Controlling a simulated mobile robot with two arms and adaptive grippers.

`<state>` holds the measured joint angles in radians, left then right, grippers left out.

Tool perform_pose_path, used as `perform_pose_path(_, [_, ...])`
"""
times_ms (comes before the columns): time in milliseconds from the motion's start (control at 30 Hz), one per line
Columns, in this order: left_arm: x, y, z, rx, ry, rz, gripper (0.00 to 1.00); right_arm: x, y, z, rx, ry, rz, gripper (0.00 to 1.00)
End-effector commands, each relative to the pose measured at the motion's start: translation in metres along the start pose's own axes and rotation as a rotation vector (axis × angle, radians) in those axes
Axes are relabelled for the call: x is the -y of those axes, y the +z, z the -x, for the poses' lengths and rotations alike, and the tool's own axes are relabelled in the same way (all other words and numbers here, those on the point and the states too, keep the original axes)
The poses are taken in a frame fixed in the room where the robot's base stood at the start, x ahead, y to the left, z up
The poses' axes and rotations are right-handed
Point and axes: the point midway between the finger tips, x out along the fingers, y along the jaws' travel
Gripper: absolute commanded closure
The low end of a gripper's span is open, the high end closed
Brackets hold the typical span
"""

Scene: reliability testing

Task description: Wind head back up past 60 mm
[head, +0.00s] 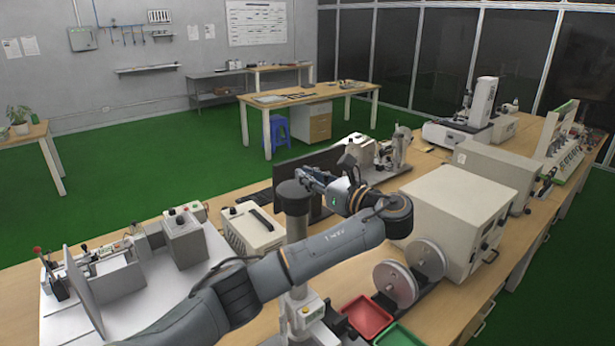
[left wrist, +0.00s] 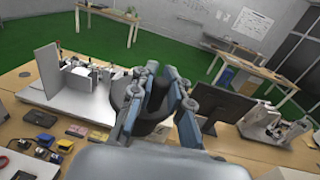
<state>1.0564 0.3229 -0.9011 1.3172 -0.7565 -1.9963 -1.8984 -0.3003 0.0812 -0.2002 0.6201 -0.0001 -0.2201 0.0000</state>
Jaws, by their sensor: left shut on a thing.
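A stand with a pale upright column (head: 296,229) stands at the front middle of the bench in the head view, partly behind my left arm. A dark grey round part (head: 291,196) tops it. A small pale box with a display (head: 304,311) sits low on the stand; its reading is too small to read. My left gripper (head: 311,180) is at the top of this stand. In the left wrist view, my left gripper (left wrist: 158,100) is shut on a dark round part (left wrist: 152,127) between its fingers. I cannot tell the head's height. My right gripper is out of view.
A red tray (head: 367,316) and a green tray (head: 398,336) lie right of the stand, near two spools (head: 396,284). A large beige box (head: 455,215) stands behind them. A beige instrument (head: 253,229) and a dark monitor (head: 320,166) stand behind the stand.

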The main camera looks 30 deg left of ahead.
Motion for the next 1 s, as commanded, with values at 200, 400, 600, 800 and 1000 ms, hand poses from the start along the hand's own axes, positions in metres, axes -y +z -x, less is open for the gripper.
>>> perform_pose_path(200, [0.001,0.001,0.001,0.001,-0.002,0.001,1.0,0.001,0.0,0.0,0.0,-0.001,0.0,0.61])
perform_pose_path(400, [0.001,0.001,0.001,0.0,-0.002,0.002,0.69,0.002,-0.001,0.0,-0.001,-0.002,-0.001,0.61])
perform_pose_path(600, [0.0,0.001,0.0,0.0,-0.001,0.001,0.61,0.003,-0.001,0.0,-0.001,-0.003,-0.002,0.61])
perform_pose_path(800, [0.001,0.0,0.003,-0.001,-0.001,0.001,0.61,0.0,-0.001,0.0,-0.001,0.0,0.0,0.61])
perform_pose_path(1000, [0.001,-0.002,0.032,-0.006,-0.005,0.001,0.61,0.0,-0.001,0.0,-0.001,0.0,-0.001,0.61])
